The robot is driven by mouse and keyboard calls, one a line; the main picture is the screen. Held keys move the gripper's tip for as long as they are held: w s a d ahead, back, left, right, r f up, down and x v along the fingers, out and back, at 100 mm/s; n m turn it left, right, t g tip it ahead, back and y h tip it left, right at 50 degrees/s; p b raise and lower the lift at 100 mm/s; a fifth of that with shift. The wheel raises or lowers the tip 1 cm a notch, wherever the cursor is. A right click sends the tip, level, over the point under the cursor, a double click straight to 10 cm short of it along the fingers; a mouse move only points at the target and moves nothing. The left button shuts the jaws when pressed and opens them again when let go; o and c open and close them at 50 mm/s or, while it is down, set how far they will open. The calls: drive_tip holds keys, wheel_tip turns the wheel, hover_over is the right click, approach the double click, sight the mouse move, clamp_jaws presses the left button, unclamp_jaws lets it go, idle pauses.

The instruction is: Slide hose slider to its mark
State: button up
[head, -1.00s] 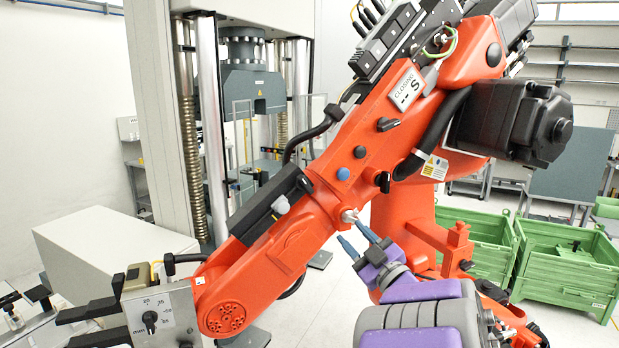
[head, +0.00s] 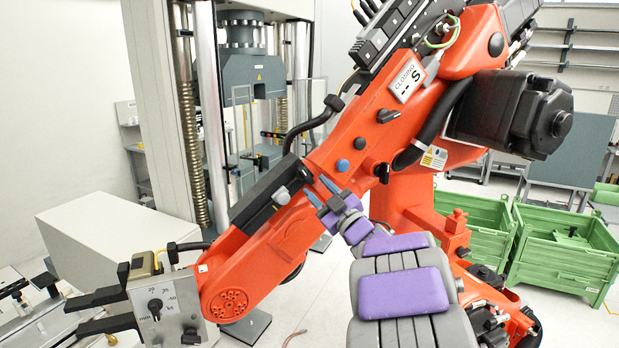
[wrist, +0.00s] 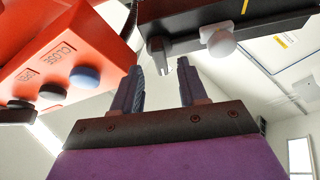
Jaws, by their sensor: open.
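The hose slider appears to be the pale knob (head: 281,195) on a black rail (head: 262,206) along the orange robot arm's lower link. In the wrist view the white knob (wrist: 221,43) sticks out below the black rail (wrist: 186,22), and a yellow mark (wrist: 246,7) shows on the rail further up. My gripper (head: 318,190) is open and empty, to the right of the knob in the head view. In the wrist view my gripper's fingertips (wrist: 160,67) lie left of and below the knob, apart from it.
The orange arm (head: 330,150) fills the middle. Its blue button (head: 342,165) is close to my fingers, and a button panel (wrist: 65,75) is at upper left in the wrist view. A dial plate (head: 165,310) is at lower left. Green crates (head: 565,260) stand at right.

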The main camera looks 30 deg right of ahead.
sight(309, 180)
drive_tip(key=shift+p+x, duration=0.3)
drive_tip(key=shift+x, duration=1.85)
clamp_jaws()
